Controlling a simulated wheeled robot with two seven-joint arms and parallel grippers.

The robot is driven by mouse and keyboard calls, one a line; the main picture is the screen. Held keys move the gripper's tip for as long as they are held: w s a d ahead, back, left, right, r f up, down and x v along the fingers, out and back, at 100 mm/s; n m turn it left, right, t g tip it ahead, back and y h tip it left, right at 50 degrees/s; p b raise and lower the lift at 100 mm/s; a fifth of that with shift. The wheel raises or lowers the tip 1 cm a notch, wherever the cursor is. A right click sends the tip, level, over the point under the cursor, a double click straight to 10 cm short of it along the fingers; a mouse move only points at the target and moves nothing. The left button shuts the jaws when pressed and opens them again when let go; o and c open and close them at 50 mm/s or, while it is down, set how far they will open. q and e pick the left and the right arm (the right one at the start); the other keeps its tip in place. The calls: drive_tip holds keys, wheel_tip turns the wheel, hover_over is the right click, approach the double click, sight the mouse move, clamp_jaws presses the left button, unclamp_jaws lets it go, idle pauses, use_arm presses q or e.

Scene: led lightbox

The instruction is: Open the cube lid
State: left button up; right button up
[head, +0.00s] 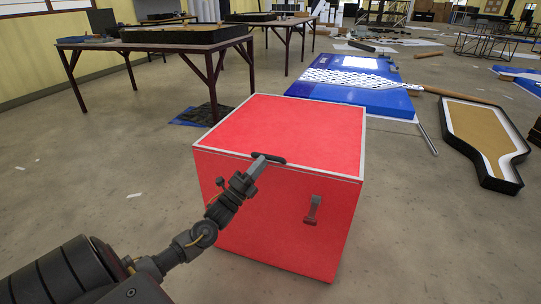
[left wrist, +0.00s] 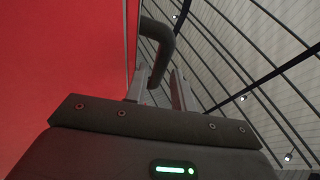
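The red cube (head: 270,220) stands on the floor in the head view. Its red lid (head: 290,125), edged in pale trim, lies flat on top and looks closed. A dark bar handle (head: 272,158) sits at the lid's front edge. My left gripper (head: 258,165) is at this handle. In the left wrist view the curved dark handle (left wrist: 160,40) reaches down between the two fingers of my left gripper (left wrist: 158,90). The fingers stand apart, with a gap visible beside the handle. A small grey latch-like piece (head: 313,208) is on the cube's front face. My right gripper is not in view.
A blue board (head: 360,90) and a black-rimmed paddle-shaped tray (head: 480,135) lie on the floor behind and right of the cube. A table (head: 160,40) stands at the back left. The floor left and right of the cube is mostly clear.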

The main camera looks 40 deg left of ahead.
sight(270, 162)
use_arm(q)
drive_tip(key=x, duration=0.5)
drive_tip(key=shift+w+r+b, duration=0.15)
drive_tip(key=shift+w+b, duration=0.1)
drive_tip(key=shift+b, duration=0.05)
drive_tip(key=shift+c, duration=0.5)
clamp_jaws()
